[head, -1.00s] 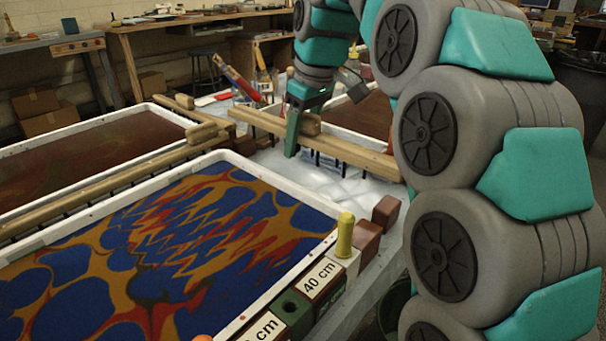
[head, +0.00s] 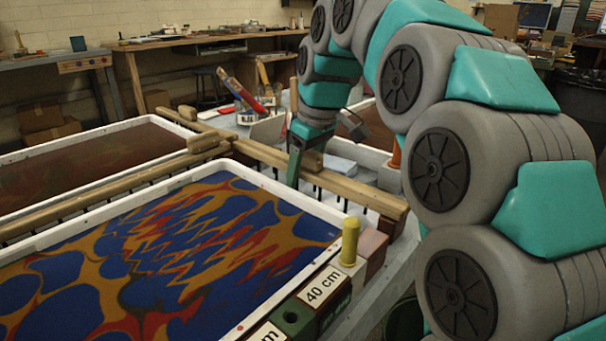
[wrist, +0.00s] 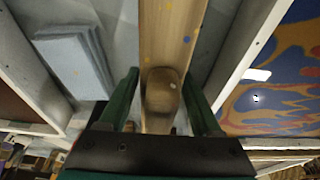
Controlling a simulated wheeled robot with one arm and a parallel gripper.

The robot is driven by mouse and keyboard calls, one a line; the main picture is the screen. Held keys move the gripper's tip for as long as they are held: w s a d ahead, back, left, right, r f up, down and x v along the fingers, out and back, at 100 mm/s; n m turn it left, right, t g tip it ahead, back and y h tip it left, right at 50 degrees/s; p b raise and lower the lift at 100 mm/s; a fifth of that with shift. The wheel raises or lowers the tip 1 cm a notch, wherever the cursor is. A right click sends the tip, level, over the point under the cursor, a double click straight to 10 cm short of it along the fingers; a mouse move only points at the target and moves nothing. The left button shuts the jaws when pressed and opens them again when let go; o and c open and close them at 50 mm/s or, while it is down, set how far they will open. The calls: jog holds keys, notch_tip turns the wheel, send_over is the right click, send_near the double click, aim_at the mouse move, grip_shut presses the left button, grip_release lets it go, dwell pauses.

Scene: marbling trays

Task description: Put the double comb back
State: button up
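My gripper (head: 298,165) points down and is shut on the raised wooden handle of a long comb, which I take to be the double comb (head: 350,188). The comb is a pale wooden bar with dark teeth below it. It lies crosswise just behind the tray of blue, orange and red pattern (head: 330,222), its right end near the brown blocks (head: 378,252). In the wrist view the rounded handle (wrist: 162,90) sits between my green fingers (wrist: 161,100). I cannot tell whether the comb hangs free or touches a support.
A second wooden comb (head: 110,182) lies between the near tray and the dark red tray (head: 90,155) at left. Another bar (head: 170,118) lies behind it. A yellow peg (head: 350,240) stands by the 40 cm label (head: 322,287). A light blue stack (wrist: 75,62) lies beside the comb.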

aim_at(314, 152)
jog(key=shift+o, duration=0.9)
jog(key=p+v, duration=0.2)
jog(key=v, duration=0.9)
jog(key=shift+w+p, duration=0.1)
jog(key=shift+p, duration=0.25)
jog(key=shift+d+r+p, duration=0.1)
jog(key=shift+r+p, duration=0.5)
jog(key=shift+r, duration=0.05)
